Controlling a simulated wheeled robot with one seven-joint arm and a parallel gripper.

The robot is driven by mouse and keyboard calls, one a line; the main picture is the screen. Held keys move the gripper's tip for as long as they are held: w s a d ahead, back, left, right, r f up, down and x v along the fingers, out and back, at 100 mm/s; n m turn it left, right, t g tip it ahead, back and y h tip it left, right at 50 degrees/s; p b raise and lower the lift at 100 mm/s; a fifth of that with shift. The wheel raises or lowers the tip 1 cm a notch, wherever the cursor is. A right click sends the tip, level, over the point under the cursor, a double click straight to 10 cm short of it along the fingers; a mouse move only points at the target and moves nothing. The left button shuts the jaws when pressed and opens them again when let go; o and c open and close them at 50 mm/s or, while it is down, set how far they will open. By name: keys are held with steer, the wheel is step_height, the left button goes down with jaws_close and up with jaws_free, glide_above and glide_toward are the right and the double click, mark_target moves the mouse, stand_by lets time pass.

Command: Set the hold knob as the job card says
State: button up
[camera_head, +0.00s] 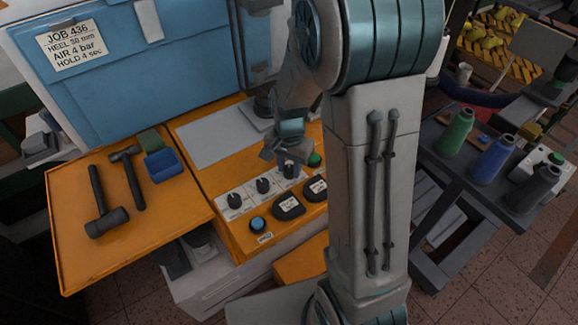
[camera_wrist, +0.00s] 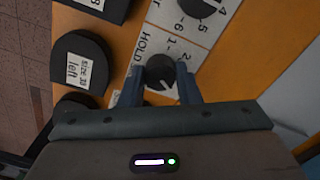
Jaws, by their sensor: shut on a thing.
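The job card (camera_head: 72,45) on the blue panel reads job 436, air 4 bar, hold 4 sec. The hold knob (camera_wrist: 160,72) is a round black knob on a white scale plate, beside the printed word HOLD and the marks 1 and 2. Its other marks are hidden, and I cannot tell its setting surely. My gripper (camera_wrist: 160,84) is shut on the knob, one finger on each side. In the head view, my gripper (camera_head: 290,158) is at the rightmost of three knobs, largely covering it.
Two more black knobs (camera_head: 234,200) (camera_head: 263,185) stand to the left. Black labelled pieces (camera_head: 288,207) (camera_wrist: 82,62), a blue button (camera_head: 257,223) and a green button (camera_head: 315,160) are close by. Hammers (camera_head: 105,215) (camera_head: 129,175) lie on the orange top at left.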

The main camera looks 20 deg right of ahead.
mark_target(289, 169)
steer(key=shift+m, duration=1.1)
steer(key=o, duration=1)
step_height(289, 169, up, 14)
steer(key=shift+f, duration=0.1)
